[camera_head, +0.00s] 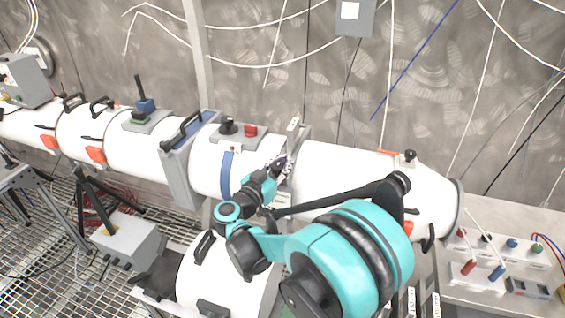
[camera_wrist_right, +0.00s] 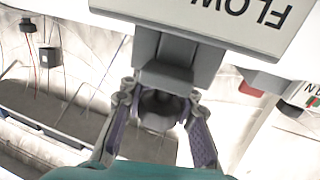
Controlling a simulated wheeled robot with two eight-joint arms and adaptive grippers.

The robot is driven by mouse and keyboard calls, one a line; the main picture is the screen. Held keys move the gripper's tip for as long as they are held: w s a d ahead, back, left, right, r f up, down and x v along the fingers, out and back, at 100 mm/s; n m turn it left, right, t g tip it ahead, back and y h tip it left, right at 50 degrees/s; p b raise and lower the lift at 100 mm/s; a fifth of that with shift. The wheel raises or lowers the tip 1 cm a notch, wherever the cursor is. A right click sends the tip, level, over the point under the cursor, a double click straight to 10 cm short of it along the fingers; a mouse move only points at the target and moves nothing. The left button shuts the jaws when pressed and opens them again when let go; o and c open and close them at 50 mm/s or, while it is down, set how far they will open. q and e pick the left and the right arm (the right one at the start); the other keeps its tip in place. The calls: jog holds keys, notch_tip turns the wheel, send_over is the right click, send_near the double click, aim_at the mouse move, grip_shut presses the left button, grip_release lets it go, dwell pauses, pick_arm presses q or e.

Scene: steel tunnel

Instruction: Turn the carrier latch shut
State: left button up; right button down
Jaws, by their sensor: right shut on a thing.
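My right gripper (camera_head: 281,163) is at the grey upright flange (camera_head: 293,135) on the white tube, near the middle of the head view. In the right wrist view my right gripper (camera_wrist_right: 160,98) has its purple-padded fingers on either side of a grey block (camera_wrist_right: 172,65), and it is shut on this block. The block appears to be the carrier latch. It sits below a pale plate marked FLOW (camera_wrist_right: 215,18). The fingers hide part of the latch, and its angle is hard to tell. My left gripper is not in view.
The long white tube (camera_head: 345,180) runs across the scene with a red knob (camera_head: 250,130) and a blue band (camera_head: 227,172) left of my gripper. Mesh floor (camera_head: 40,250) lies at the left.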

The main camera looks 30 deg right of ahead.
jog(key=shift+g, duration=0.3)
jog(key=c, duration=1.2)
grip_release()
jog(key=shift+d, duration=0.1)
jog(key=v, duration=1.2)
jog(key=shift+f, duration=0.15)
